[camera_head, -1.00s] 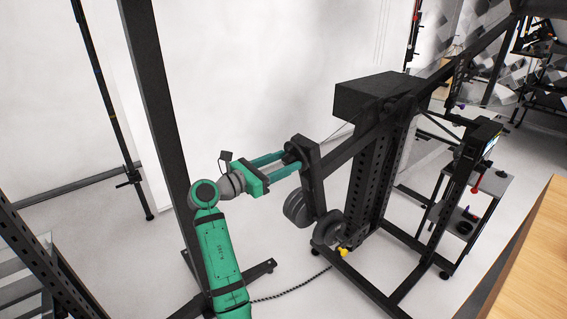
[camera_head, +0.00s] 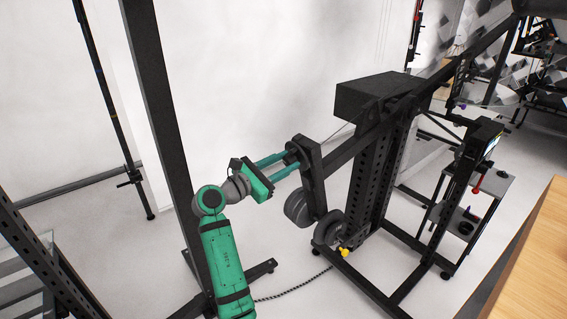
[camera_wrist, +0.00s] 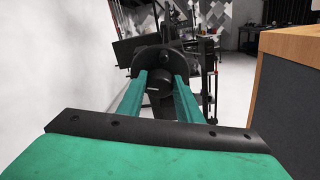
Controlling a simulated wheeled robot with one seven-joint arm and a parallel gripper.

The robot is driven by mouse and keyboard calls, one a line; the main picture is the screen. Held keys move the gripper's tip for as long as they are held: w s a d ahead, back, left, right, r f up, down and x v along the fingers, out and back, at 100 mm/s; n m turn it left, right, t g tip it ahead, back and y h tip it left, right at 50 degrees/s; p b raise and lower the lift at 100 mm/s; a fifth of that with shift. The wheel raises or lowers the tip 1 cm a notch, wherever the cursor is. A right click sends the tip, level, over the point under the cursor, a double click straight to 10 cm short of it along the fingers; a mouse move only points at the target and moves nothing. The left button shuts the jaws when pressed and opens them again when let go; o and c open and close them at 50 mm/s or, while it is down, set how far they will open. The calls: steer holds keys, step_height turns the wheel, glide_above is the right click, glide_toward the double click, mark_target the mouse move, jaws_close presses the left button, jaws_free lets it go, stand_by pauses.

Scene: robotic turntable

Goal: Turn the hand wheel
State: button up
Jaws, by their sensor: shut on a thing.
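The hand wheel shows as a black upright bar (camera_head: 312,178) with a rounded top, on the left side of a black stand. A short dark cylindrical knob (camera_wrist: 157,98) sticks out from its top toward me. My gripper (camera_head: 291,160) has two long green fingers, one on each side of this knob, and is shut on it. In the wrist view the fingers (camera_wrist: 160,80) reach forward to the rounded black top with the knob between them. The exact finger contact is partly hidden in the head view.
Grey round discs (camera_head: 299,208) hang below the bar, and a yellow knob (camera_head: 344,252) sits low on the stand. A black post (camera_head: 158,95) stands close to my arm. A wooden table (camera_head: 530,255) is at right. A cable lies on the floor.

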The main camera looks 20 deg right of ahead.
steer(key=m+t, duration=0.1)
steer(key=m, duration=0.1)
steer(key=shift+s+d+f+m, duration=0.1)
steer(key=shift+m, duration=0.3)
steer(key=shift+s+d+f+m+t, duration=0.15)
steer(key=shift+m+t, duration=0.45)
steer(key=shift+m, duration=0.5)
steer(key=shift+w+f+m+t+h, duration=0.15)
steer(key=shift+m+h, duration=0.5)
steer(key=shift+m, duration=2.7)
steer(key=shift+f+m+t+h, duration=0.25)
steer(key=shift+m+h, duration=0.45)
steer(key=shift+m, duration=2.7)
steer(key=shift+w+f+m+t+h, duration=0.15)
steer(key=shift+m+h, duration=0.5)
steer(key=shift+m, duration=2.7)
steer(key=shift+s, duration=0.1)
steer(key=o, duration=1)
steer(key=shift+o, duration=0.2)
